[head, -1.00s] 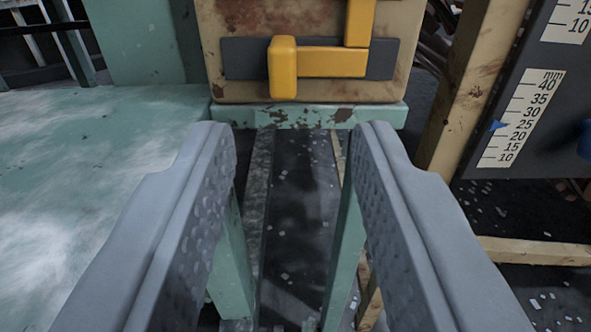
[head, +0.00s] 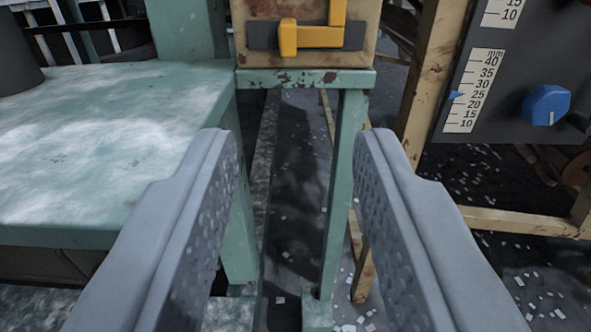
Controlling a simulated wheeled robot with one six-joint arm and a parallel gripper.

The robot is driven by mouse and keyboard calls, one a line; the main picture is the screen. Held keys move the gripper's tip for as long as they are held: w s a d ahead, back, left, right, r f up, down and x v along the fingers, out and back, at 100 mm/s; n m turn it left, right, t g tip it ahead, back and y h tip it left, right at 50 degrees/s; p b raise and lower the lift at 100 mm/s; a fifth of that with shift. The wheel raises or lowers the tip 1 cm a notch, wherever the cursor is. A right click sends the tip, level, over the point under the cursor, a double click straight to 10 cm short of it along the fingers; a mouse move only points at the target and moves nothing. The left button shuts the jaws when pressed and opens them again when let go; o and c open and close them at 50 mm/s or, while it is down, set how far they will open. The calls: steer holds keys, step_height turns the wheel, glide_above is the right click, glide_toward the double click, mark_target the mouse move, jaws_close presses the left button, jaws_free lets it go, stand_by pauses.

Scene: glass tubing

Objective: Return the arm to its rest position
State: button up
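My gripper (head: 293,150) reaches forward in the head view with its two grey fingers wide apart. It is open and nothing is between the fingers. Between them I see the dark floor and green legs below. The fingertips are in front of and below a rusty tan box (head: 358,55) with a yellow handle (head: 312,37), and appear apart from it. The rest of my arm is out of view.
A green table (head: 110,150) with white dusty patches stands at the left, close to the left finger. A dark panel with a mm scale (head: 474,90) and a blue knob (head: 546,104) is at the right. A tan post (head: 424,75) stands beside it. Pale chips litter the floor.

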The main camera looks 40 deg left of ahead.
steer(key=shift+r, duration=0.1)
steer(key=s+a+r+m+t+h, duration=0.2)
steer(key=s+r+h, duration=0.25)
steer(key=r, duration=0.95)
steer(key=s+a+r+m+t+h, duration=0.15)
steer(key=s+r+h, duration=0.3)
steer(key=r, duration=0.85)
steer(key=s+a+r+m, duration=0.1)
steer(key=s+a+r, duration=0.1)
steer(key=s, duration=0.7)
steer(key=s+a+r+m+h, duration=0.1)
steer(key=s+a+r, duration=0.1)
steer(key=s+r, duration=0.3)
steer(key=s+a+r+m, duration=0.1)
steer(key=s+r, duration=0.3)
steer(key=s, duration=1)
steer(key=shift+a+m+g+h, duration=0.3)
steer(key=shift+a+m+g, duration=0.05)
steer(key=shift+a, duration=0.1)
